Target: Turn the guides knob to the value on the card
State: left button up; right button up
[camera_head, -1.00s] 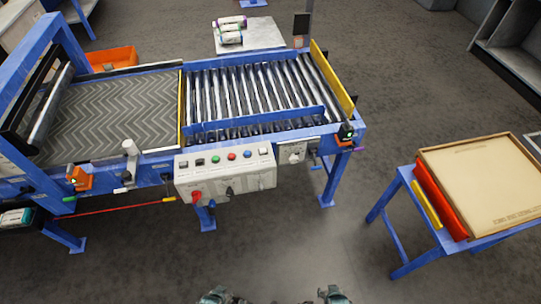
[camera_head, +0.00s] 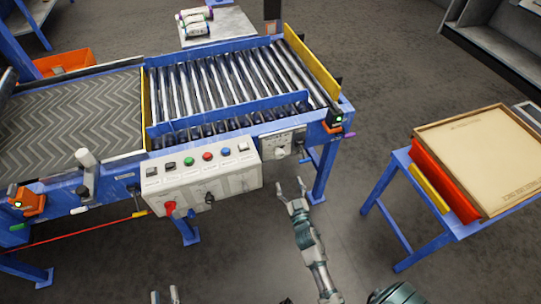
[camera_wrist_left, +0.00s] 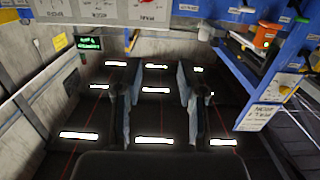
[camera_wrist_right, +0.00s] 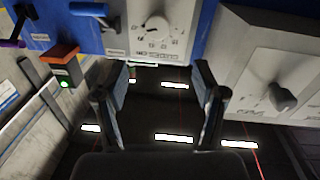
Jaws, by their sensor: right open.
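A white dial knob (camera_wrist_right: 157,24) with a numbered scale sits on a pale plate (camera_head: 286,143) on the blue frame, right of the grey control box. Its label is too blurred to read, so I cannot confirm it is the guides knob. A dark knob (camera_wrist_right: 282,98) is on the control box, also visible in the head view (camera_head: 209,198). My right gripper (camera_head: 291,186) is open and empty, in front of and below the dial plate, not touching it. My left gripper (camera_head: 164,294) is open and empty at the bottom edge. I cannot make out the card.
The control box (camera_head: 245,178) has several buttons and a red switch (camera_head: 169,207). A roller conveyor (camera_head: 215,85) stands behind it. The floor between is clear.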

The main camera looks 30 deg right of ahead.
jog(key=b, duration=0.2)
send_near(280, 156)
jog(key=x, duration=0.4)
jog(key=shift+w+d+f, duration=0.1)
jog(key=shift+w+f, duration=0.05)
jog(key=shift+f, duration=0.1)
jog(key=x, duration=0.5)
jog(key=shift+w+b, duration=0.25)
jog(key=shift+b, duration=0.15)
pick_arm(q)
notch_tip(280, 156, up, 7)
jog(key=s+t+h, duration=0.1)
jog(key=t, duration=0.5)
jog(key=shift+d, duration=0.4)
pick_arm(e)
jog(key=shift+w+d+r, duration=0.15)
jog(key=shift+w+d, duration=0.05)
jog(key=shift+w, duration=0.25)
pick_arm(q)
jog(key=shift+f, duration=0.1)
jog(key=shift+w+f, duration=0.1)
jog(key=shift+w, duration=0.05)
pick_arm(e)
jog(key=c, duration=1.2)
